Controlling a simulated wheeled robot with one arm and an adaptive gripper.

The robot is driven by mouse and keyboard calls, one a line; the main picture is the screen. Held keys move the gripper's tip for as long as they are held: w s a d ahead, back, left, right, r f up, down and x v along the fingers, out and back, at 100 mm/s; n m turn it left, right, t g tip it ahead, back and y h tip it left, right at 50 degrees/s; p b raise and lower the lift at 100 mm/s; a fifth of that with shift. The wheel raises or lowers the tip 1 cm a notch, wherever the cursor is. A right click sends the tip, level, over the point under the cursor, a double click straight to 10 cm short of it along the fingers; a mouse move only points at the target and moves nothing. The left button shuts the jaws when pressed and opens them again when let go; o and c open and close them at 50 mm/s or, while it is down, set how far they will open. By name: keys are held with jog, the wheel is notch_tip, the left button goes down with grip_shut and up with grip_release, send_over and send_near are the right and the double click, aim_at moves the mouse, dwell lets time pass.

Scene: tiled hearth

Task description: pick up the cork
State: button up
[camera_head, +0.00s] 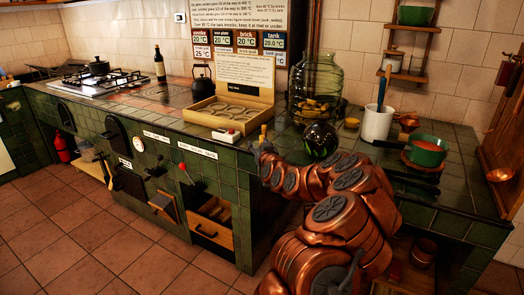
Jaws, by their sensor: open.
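A small tan upright piece that looks like the cork (263,129) shows at the front edge of the green tiled counter (224,151). My copper-coloured arm reaches in from the lower right, and my gripper (257,148) is at its far end, just below the cork in the picture. The gripper is small and dark here and is open. Its fingers hide the cork's lower part, and I cannot tell whether they touch it.
A dark glass ball (321,140) stands right of the gripper, before a big glass jar (316,88) with tan pieces inside. An open wooden box (228,113) lies to the left. A white crock (377,122) and a green pot (428,151) stand to the right.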

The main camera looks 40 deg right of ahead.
aim_at(263, 137)
jog(key=d, duration=0.1)
jog(key=s+d+f+h, duration=0.1)
jog(key=d, duration=0.1)
jog(key=shift+s+f+m, duration=0.3)
jog(key=shift+d, duration=0.2)
jog(key=shift+x, duration=3.75)
jog(key=shift+r, duration=0.15)
jog(key=c, duration=0.8)
